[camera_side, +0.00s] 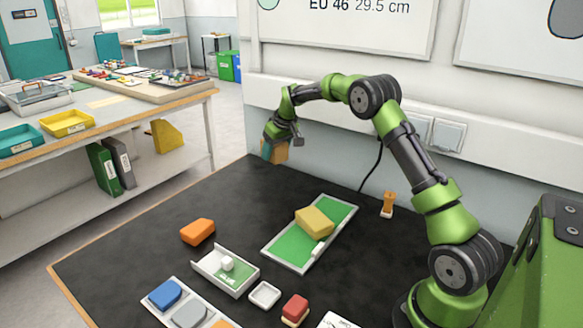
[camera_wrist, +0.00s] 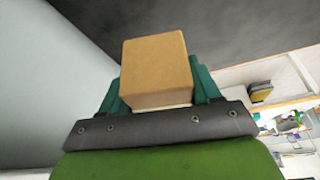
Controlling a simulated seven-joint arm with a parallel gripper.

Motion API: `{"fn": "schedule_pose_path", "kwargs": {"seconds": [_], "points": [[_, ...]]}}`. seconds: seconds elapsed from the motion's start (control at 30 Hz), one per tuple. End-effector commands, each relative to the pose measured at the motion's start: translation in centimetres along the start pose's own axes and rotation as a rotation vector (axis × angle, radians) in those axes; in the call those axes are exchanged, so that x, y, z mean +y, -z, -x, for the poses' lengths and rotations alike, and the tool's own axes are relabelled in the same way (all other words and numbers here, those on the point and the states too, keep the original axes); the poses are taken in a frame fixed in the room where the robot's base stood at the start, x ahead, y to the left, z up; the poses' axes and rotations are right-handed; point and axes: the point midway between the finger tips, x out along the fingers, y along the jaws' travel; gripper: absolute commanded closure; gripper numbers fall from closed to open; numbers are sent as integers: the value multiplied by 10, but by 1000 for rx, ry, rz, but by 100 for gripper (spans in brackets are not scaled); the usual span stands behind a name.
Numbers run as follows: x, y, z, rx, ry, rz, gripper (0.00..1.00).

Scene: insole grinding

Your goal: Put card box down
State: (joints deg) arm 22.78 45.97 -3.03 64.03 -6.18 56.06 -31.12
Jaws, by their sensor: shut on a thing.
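The card box (camera_wrist: 155,68) is a plain tan-brown block, held between the teal fingers of my gripper (camera_wrist: 157,92) in the wrist view. In the side view the card box (camera_side: 281,152) shows partly behind my gripper (camera_side: 270,150), near the back edge of the black work surface by the wall. My gripper is shut on it. The box appears to be above the black surface, but its underside is hidden, so I cannot tell the gap.
A green tray (camera_side: 288,246) with a yellow block (camera_side: 314,221) lies mid-surface. An orange block (camera_side: 197,231), a white tray with a green base (camera_side: 240,281) and a small white dish (camera_side: 264,295) are nearer the front. The black surface's back left (camera_side: 180,205) is clear.

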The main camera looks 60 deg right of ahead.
Motion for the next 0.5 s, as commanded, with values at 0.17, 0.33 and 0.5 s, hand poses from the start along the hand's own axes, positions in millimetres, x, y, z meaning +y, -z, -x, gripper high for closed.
{"fn": "schedule_pose_path", "kwargs": {"seconds": [0.17, 0.33, 0.5], "points": [[-34, -26, 22, -4, 50, 104, 66], [-81, -63, 35, -3, 134, 311, 66], [-117, -94, 36, -3, 209, 494, 66]]}}
